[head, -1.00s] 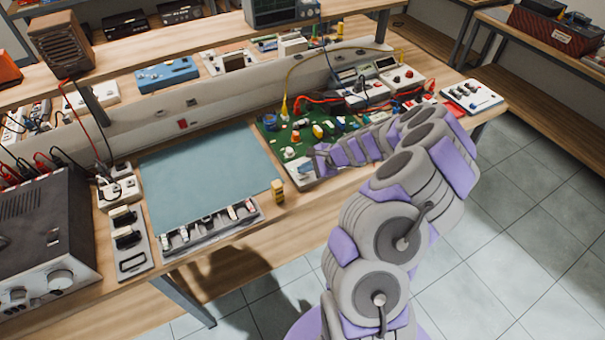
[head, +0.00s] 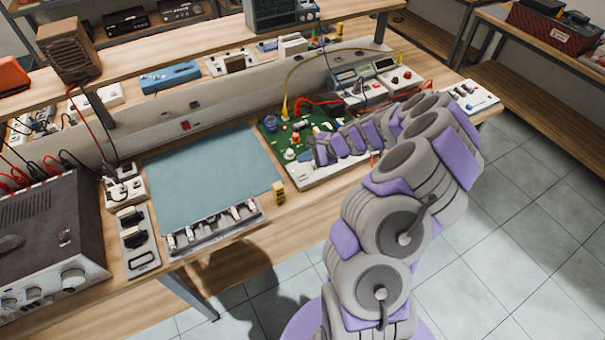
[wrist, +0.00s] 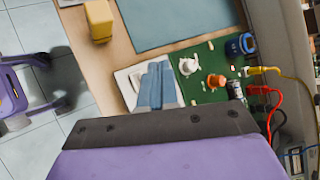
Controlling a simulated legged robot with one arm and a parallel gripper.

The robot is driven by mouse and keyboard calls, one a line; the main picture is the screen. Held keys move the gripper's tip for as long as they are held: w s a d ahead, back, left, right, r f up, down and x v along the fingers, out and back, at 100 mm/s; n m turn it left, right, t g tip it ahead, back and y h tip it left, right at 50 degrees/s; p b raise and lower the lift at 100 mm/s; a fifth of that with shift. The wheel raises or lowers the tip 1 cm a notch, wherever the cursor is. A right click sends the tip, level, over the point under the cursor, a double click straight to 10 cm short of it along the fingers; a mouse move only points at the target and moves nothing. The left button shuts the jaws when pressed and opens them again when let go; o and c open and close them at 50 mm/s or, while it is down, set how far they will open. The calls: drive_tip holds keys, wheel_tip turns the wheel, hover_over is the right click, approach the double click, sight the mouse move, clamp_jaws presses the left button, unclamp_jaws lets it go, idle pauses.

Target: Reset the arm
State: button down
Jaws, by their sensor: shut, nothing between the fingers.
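My gripper (head: 319,150) is at the end of my grey and purple arm, which reaches up from the bottom right in the head view. The gripper is shut and empty, over the front part of a green circuit board (head: 284,133) on the workbench (head: 235,257). I cannot tell its height above the board. In the wrist view a purple part of my arm with a dark edge fills the bottom and hides part of the green board (wrist: 217,58). A blue-grey piece (wrist: 153,86) shows over the board's white edge; I cannot tell what it is.
A blue mat (head: 212,170) lies left of the board, with a small yellow block (head: 279,191) near its corner. Metering boxes (head: 358,85) with red and yellow cables stand behind my arm. A dark instrument (head: 50,235) stands at left. Tiled floor (head: 535,190) is clear at right.

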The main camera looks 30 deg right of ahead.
idle(0.3)
drive_tip(key=s+a+r+n+g+y, duration=0.1)
drive_tip(key=s+a+r+n+g, duration=0.2)
drive_tip(key=a+r, duration=0.4)
drive_tip(key=s+a+r+n+y, duration=0.1)
drive_tip(key=s+a+r+n, duration=0.1)
drive_tip(key=a+r+n, duration=0.55)
drive_tip(key=s+a+r+n+g+h, duration=0.25)
drive_tip(key=s+a, duration=0.55)
drive_tip(key=s, duration=0.4)
drive_tip(key=s+d+r+n+g+h, duration=0.1)
drive_tip(key=s+d+n+h, duration=0.1)
drive_tip(key=s, duration=0.9)
drive_tip(key=s+d+r+n+g+h, duration=0.2)
drive_tip(key=s+d+n+h, duration=0.1)
drive_tip(key=s, duration=0.8)
drive_tip(key=shift+d+h, duration=0.25)
drive_tip(key=shift+h, duration=0.2)
